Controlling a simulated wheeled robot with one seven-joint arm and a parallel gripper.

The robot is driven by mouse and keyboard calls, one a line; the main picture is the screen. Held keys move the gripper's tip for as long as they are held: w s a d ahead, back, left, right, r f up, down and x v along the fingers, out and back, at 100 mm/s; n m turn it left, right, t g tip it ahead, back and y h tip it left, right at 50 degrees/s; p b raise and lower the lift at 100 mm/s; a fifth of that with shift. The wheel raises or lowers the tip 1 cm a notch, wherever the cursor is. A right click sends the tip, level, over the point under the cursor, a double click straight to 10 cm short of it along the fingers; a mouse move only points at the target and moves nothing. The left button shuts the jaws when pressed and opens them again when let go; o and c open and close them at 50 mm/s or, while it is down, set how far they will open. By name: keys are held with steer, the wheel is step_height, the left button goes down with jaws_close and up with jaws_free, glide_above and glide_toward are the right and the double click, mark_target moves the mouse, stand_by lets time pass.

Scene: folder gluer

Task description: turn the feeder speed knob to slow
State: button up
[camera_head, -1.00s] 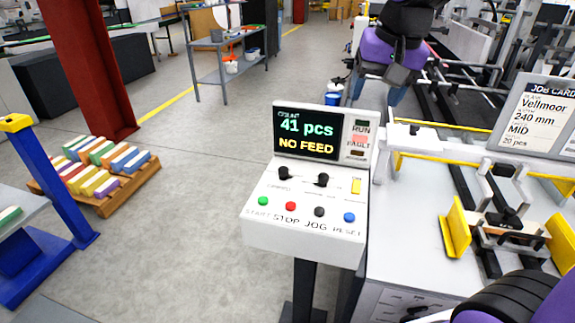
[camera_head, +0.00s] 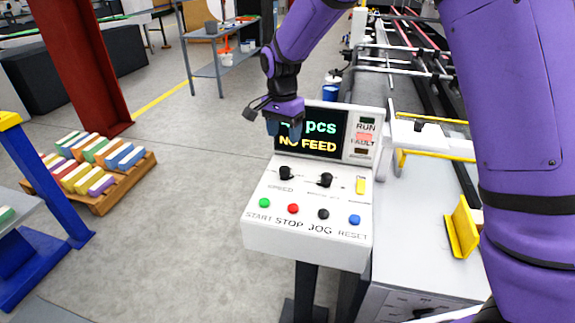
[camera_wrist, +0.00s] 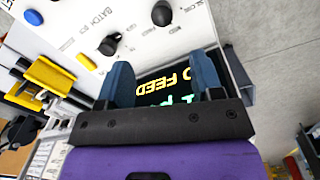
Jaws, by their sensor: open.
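The feeder speed knob (camera_head: 286,173) is the black left knob on the sloped white control panel (camera_head: 255,230), above the word SPEED. In the wrist view the same knob (camera_wrist: 161,13) is at the top edge, partly cut off, with small print around it. My gripper (camera_head: 284,129) is above the panel, in front of the display's left part and beyond the knob. In the wrist view my gripper (camera_wrist: 165,70) shows two blue fingers spread apart with nothing between them. It is not touching the knob. The exact direction of the knob's pointer is too small to tell.
A second black knob (camera_head: 325,180) sits to the right, with a yellow switch (camera_head: 361,186) beside it. Green, red, black and blue buttons line the panel's front. The display (camera_head: 325,144) reads NO FEED. A yellow guide (camera_head: 461,228) stands on the machine at right.

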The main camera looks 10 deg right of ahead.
mark_target(284, 168)
step_height(284, 168, down, 12)
steer(key=shift+r, duration=0.25)
stand_by(0.3)
steer(key=c, duration=0.9)
